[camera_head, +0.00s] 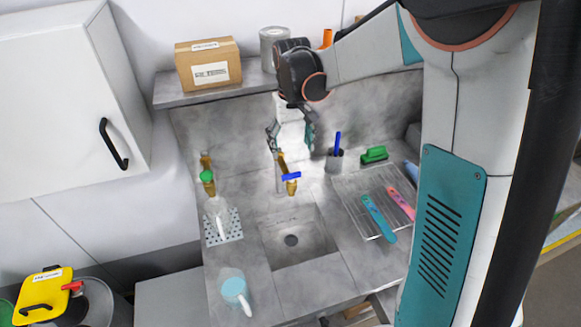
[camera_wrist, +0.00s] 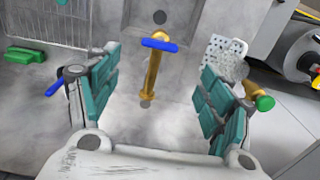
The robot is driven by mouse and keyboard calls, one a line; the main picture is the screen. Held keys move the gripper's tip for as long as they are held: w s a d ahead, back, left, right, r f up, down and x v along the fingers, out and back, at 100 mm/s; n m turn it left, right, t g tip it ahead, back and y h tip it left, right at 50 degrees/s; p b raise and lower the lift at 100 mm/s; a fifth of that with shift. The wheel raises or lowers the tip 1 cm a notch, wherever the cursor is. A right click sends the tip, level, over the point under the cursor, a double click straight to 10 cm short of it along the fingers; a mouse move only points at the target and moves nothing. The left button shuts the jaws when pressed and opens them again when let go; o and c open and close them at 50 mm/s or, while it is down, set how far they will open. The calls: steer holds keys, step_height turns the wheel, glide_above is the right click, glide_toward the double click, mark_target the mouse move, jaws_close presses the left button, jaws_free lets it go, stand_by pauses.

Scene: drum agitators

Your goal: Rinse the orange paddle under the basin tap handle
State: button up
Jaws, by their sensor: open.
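The basin tap is brass with a blue handle (camera_head: 291,176) and stands behind the sink basin (camera_head: 290,243). My gripper (camera_head: 291,142) is open and empty, just above and behind this tap. In the wrist view the blue handle (camera_wrist: 160,44) shows between the two spread teal fingers (camera_wrist: 160,65), with clear space on both sides. I cannot identify an orange paddle. A small orange thing (camera_head: 327,38) stands on the back shelf, partly hidden by my arm; I cannot tell what it is.
A drying rack (camera_head: 349,200) at the right holds a teal paddle (camera_head: 378,217) and a pink one (camera_head: 401,203).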

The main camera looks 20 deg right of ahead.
mark_target(292, 173)
step_height(292, 173, down, 11)
steer(key=shift+r, duration=0.2)
steer(key=shift+c, duration=0.3)
